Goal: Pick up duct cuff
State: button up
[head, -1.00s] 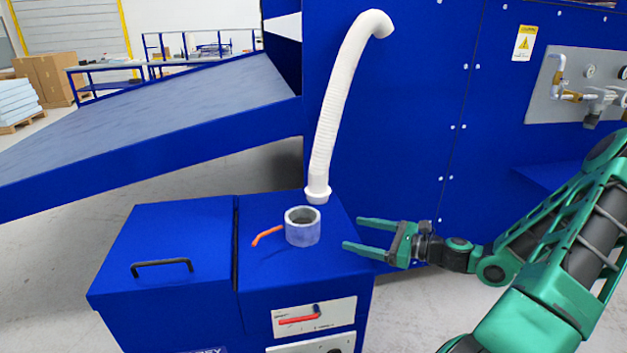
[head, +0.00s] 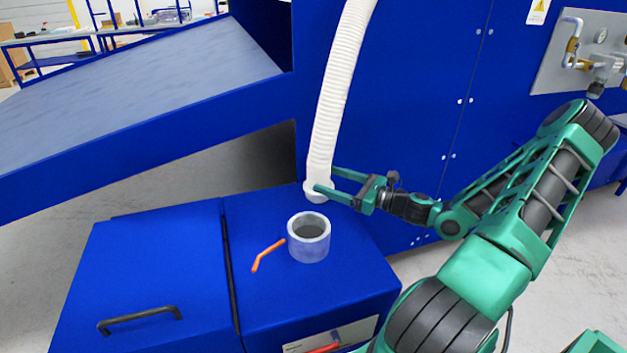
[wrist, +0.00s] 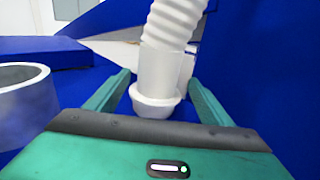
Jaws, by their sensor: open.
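The duct cuff (head: 317,187) is the white collar at the lower end of the white ribbed hose (head: 338,95), which hangs in front of the blue machine. My gripper (head: 324,179) is open, with its two green fingers on either side of the cuff. In the wrist view the cuff (wrist: 157,92) hangs between the spread fingers, and a gap shows on the left side. Whether either finger touches it I cannot tell. The grey pipe collar (head: 309,238) stands upright on the blue box, below and in front of the cuff; it also shows at the left of the wrist view (wrist: 24,105).
The blue box (head: 352,275) has an orange lever (head: 268,254) beside the grey collar and a black handle (head: 140,319) on its left lid. A sloping blue chute (head: 130,105) lies at left. The blue machine wall (head: 415,110) stands close behind my gripper.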

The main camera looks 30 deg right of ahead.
jog(key=shift+x, duration=4.15)
jog(key=shift+a, duration=0.1)
jog(key=c, duration=1.3)
